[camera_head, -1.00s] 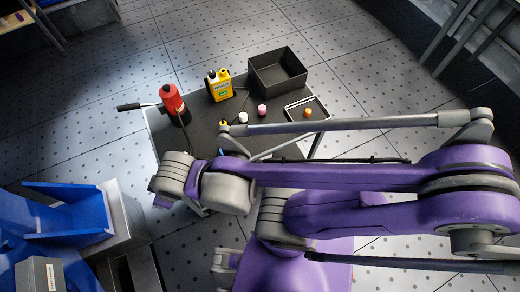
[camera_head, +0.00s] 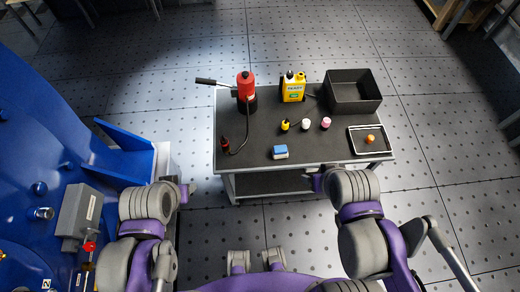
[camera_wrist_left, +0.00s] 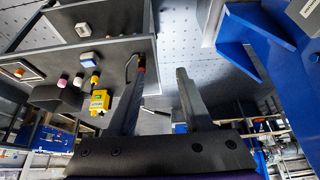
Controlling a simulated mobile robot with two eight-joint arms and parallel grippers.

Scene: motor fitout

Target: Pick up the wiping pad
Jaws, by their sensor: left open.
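The wiping pad is probably the small blue and white block (camera_head: 280,152) lying near the front edge of the dark table. My left gripper (camera_head: 187,189) is left of the table's front edge, well apart from the pad. In the left wrist view its two fingers (camera_wrist_left: 156,76) are spread with nothing between them. My right gripper (camera_head: 313,176) is just in front of the table, right of the pad; its fingers are too small and hidden to judge.
The table (camera_head: 240,170) also bears a red bottle (camera_head: 246,86), a yellow canister (camera_head: 293,88), several small bottles, a black bin (camera_head: 353,92) and a tray (camera_head: 352,143) with an orange item. Blue machinery (camera_head: 50,130) stands at the left. Open floor (camera_head: 450,150) lies right.

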